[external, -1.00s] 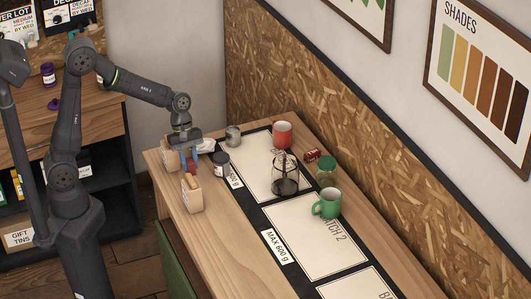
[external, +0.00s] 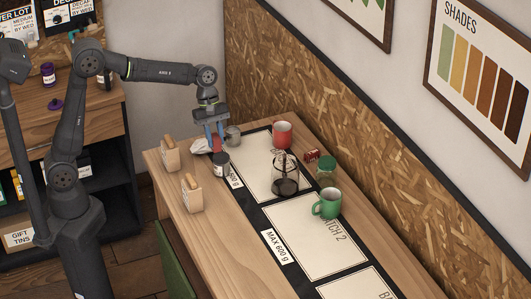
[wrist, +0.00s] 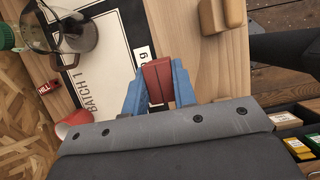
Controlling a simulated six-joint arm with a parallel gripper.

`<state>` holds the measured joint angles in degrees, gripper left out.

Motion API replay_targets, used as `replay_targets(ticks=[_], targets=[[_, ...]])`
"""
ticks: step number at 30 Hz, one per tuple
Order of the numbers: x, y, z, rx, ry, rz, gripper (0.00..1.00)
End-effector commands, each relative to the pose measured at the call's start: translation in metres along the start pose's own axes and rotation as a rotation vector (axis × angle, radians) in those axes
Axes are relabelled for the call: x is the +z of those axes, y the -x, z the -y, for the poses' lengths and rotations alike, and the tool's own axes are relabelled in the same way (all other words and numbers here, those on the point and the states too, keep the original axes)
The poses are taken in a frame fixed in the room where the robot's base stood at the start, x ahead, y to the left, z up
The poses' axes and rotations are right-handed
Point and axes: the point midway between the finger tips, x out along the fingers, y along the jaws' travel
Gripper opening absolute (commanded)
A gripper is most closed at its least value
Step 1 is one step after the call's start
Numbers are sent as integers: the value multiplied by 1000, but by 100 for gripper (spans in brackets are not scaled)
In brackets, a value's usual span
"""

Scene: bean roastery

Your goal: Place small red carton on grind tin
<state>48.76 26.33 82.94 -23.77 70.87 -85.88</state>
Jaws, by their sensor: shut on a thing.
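My gripper (external: 216,143) has blue fingers shut on a small red carton (wrist: 157,80). In the external view the carton (external: 216,144) shows between the fingertips, just above a dark grey tin with a pale label (external: 221,168). This tin looks like the grind tin, but its print is too small to read. Whether the carton touches the tin cannot be told. In the wrist view the carton and fingers hide the tin.
Nearby are a silver tin (external: 233,136), a white item (external: 200,147) and two wooden-handled blocks (external: 191,194). A red mug (external: 282,134), glass press (external: 285,177), red box (external: 311,155), green-lidded jar (external: 326,170) and green mug (external: 327,204) stand further right.

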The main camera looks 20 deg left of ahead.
Motion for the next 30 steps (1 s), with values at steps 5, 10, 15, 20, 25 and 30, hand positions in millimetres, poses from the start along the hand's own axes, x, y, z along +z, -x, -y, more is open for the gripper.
replay_targets(ticks=[5,10,15,20,25,30], targets=[[-39,-10,-23,0,3,0,3],[-56,-14,-34,1,0,0,3],[-62,-22,-35,0,0,0,3],[-71,-45,-35,-3,0,1,3],[-74,-52,-35,2,-1,1,3],[-74,-52,-35,1,-1,1,3]])
